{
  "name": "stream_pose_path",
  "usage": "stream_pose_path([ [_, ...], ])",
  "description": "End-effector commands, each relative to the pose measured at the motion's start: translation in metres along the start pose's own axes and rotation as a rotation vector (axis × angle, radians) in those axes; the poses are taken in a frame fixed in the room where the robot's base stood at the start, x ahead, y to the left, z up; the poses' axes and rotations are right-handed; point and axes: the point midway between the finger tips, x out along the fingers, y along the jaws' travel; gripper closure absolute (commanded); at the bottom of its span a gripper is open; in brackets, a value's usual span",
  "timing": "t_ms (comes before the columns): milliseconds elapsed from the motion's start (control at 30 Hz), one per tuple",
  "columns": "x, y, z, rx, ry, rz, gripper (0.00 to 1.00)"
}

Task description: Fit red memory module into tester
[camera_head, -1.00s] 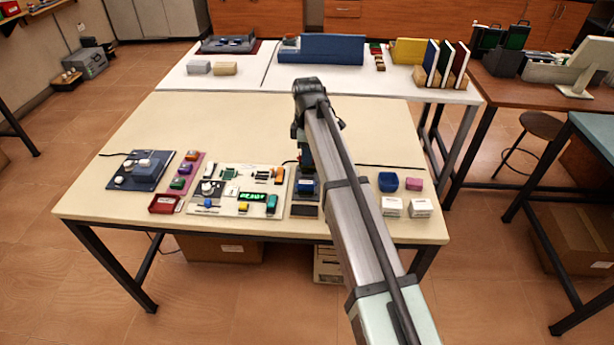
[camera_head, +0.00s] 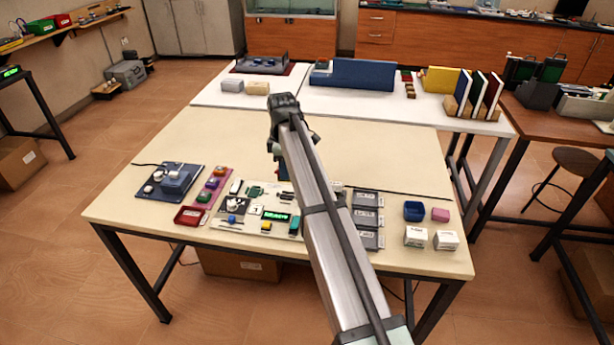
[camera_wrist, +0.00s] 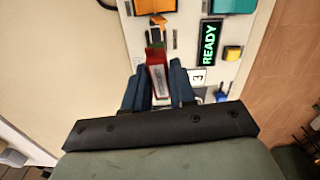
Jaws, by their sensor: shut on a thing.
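The red memory module (camera_wrist: 157,77) is held between the two blue fingers of my gripper (camera_wrist: 155,88) in the wrist view. I cannot tell whether the module touches that part. In the head view, my gripper (camera_head: 283,173) is over the back part of the tester board (camera_head: 240,222), and my arm hides the module and the board's right side. The green READY display (camera_wrist: 208,44) is lit; it also shows in the head view (camera_head: 276,215).
A yellow button (camera_wrist: 232,53) and orange and teal parts sit on the board. Left of it are a pink strip (camera_head: 209,190), a red tray (camera_head: 189,215) and a blue device (camera_head: 170,182). Grey plates (camera_head: 367,219) lie to the right. The table behind (camera_head: 200,145) is clear.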

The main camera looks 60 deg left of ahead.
Motion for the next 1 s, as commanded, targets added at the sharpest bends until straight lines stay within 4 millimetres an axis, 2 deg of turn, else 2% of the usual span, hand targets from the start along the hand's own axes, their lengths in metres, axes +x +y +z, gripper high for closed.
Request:
stream_pose_path([
  [33,-0.001,0.009,-0.001,0.028,-0.001,-0.001,0.97],
  [200,0.000,0.007,0.000,0.093,-0.002,-0.003,0.97],
  [467,0.009,0.006,0.000,0.104,-0.002,-0.004,0.97],
  [1000,0.053,0.006,0.001,0.103,-0.002,-0.003,0.97],
])
